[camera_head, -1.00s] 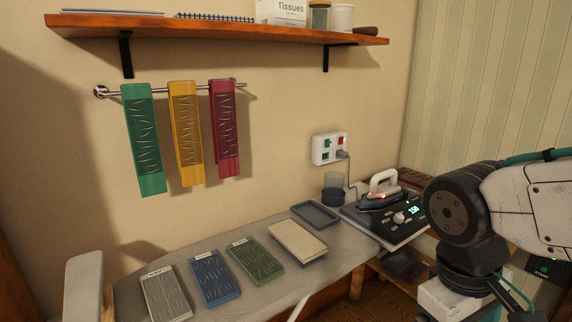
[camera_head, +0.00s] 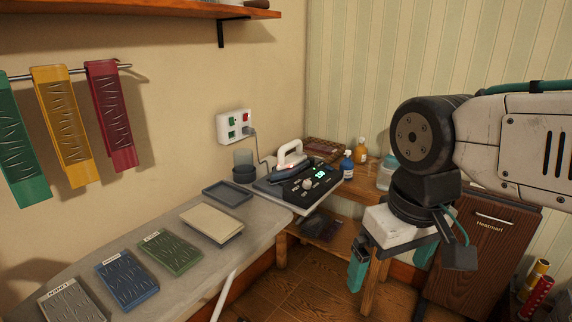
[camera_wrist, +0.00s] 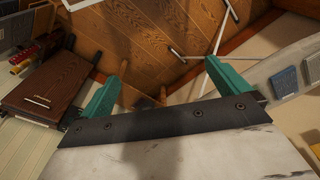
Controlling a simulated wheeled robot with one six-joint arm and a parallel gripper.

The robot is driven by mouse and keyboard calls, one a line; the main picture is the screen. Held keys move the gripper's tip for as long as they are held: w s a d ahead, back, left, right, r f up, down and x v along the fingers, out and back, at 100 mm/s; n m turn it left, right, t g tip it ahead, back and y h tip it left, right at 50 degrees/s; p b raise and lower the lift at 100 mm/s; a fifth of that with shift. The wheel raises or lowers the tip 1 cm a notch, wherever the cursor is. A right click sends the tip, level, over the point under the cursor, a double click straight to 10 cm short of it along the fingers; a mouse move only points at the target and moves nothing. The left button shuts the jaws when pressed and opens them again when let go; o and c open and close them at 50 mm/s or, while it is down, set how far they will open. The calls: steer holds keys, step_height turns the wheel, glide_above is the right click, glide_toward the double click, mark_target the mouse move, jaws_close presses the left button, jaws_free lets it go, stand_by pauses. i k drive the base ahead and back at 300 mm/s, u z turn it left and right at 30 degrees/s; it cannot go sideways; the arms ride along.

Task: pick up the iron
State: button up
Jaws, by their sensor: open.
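The iron (camera_head: 290,158) has a white handle and a dark body. It rests on a dark station (camera_head: 308,186) with a knob and a lit green display, at the far right end of the ironing board (camera_head: 262,212). My gripper (camera_head: 388,270) hangs to the right of the board, nearer to the camera than the iron and apart from it. Its green fingers are spread and hold nothing. In the wrist view my gripper (camera_wrist: 166,92) points at the wooden floor, and the iron is not seen there.
A grey tray (camera_head: 227,193) and a dark cup (camera_head: 244,173) are beside the station. Bottles (camera_head: 346,165) stand on a wooden shelf behind.

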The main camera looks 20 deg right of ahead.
mark_target(288, 167)
steer(key=u, duration=0.05)
steer(key=k, duration=0.35)
steer(key=z, duration=1.05)
steer(key=i, duration=1.65)
steer(key=u, duration=0.8)
steer(key=i, duration=0.6)
steer(key=u, duration=0.6)
